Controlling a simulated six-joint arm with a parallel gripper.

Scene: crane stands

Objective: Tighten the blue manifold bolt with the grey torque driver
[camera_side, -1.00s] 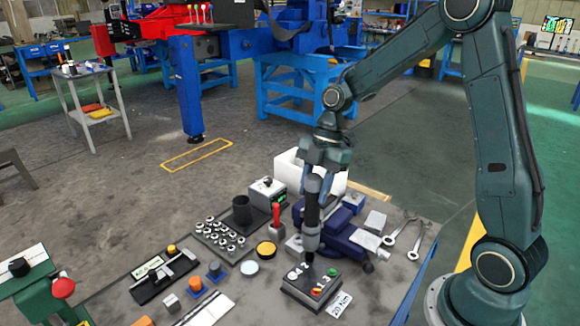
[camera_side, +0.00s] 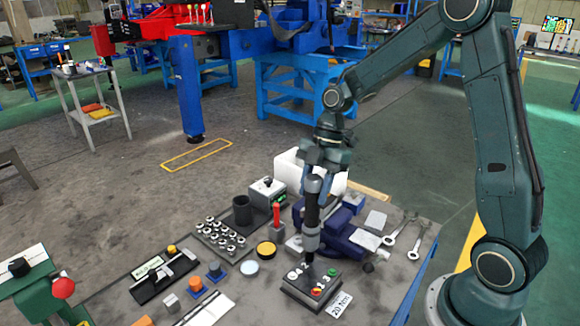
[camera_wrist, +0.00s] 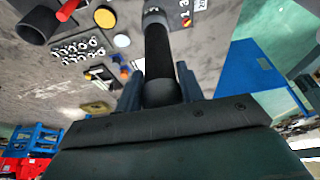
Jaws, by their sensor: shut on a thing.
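The grey torque driver (camera_side: 312,215) is upright in my gripper (camera_side: 314,182), its dark shaft pointing down. In the wrist view the driver (camera_wrist: 158,50) runs between the two fingers of my gripper (camera_wrist: 160,88), which are shut on it. Its lower end is at the back of a dark block (camera_side: 298,294) with white marks and green, red and yellow round pieces on top. I cannot tell whether the tip touches the block. No blue bolt can be made out on the block; the driver's end covers part of it.
A "20 Nm" card (camera_side: 341,304) lies beside the block. A blue vise-like fixture (camera_side: 338,222) stands close behind the driver, with wrenches (camera_side: 403,232) to its right. A red-handled tool (camera_side: 277,218), black cup (camera_side: 242,210) and tray of sockets (camera_side: 218,238) are at left.

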